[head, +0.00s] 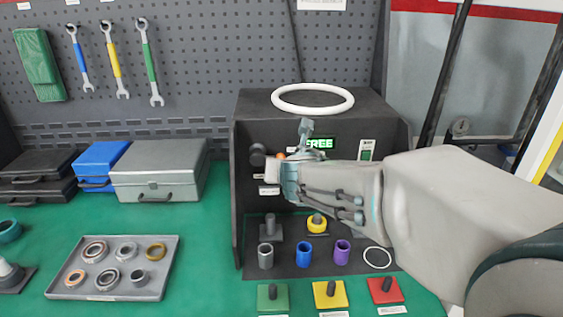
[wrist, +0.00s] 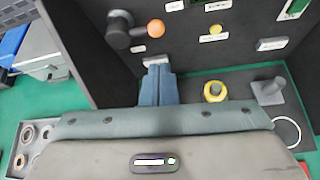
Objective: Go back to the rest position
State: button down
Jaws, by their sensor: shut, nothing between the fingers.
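My gripper (wrist: 158,84) is shut and empty in the wrist view, its two blue-grey fingers side by side. It also shows in the head view (head: 288,178), in front of the dark test box (head: 240,190), where my arm reaches in from the right and hides part of the box front. The fingers appear apart from the lever, a dark knob (wrist: 120,30) with an orange ball (wrist: 156,28). A green display (head: 319,143) on the box reads "FREE". A white ring (head: 313,110) lies on top of the box.
In front of the box stand a yellow ring on a post (head: 317,223), a grey post (head: 270,228), grey (head: 265,257), blue (head: 304,254) and purple (head: 342,252) sleeves. A tray (head: 60,288) of rings lies left. Cases (head: 185,165) stand behind it. Green table shows between tray and box.

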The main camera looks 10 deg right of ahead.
jog(key=shift+d, duration=0.1)
jog(key=s+d+f+m+g+h+p, duration=0.15)
jog(key=s+d+m, duration=0.3)
jog(key=m, duration=0.45)
jog(key=s+d+m+g+h+p, duration=0.15)
jog(key=s+d+m, duration=0.3)
jog(key=m, duration=0.45)
jog(key=s+a+f+m+g+y, duration=0.1)
jog(key=s+f+m+g, duration=0.1)
jog(key=s+m, duration=0.5)
jog(key=s+a+f+m+g+y+p, duration=0.1)
jog(key=s+a+m+g+y, duration=0.1)
jog(key=s+m+g, duration=0.2)
jog(key=s+m, duration=0.3)
jog(key=m, duration=0.2)
jog(key=shift+a+f, duration=0.3)
jog(key=shift+f, duration=0.05)
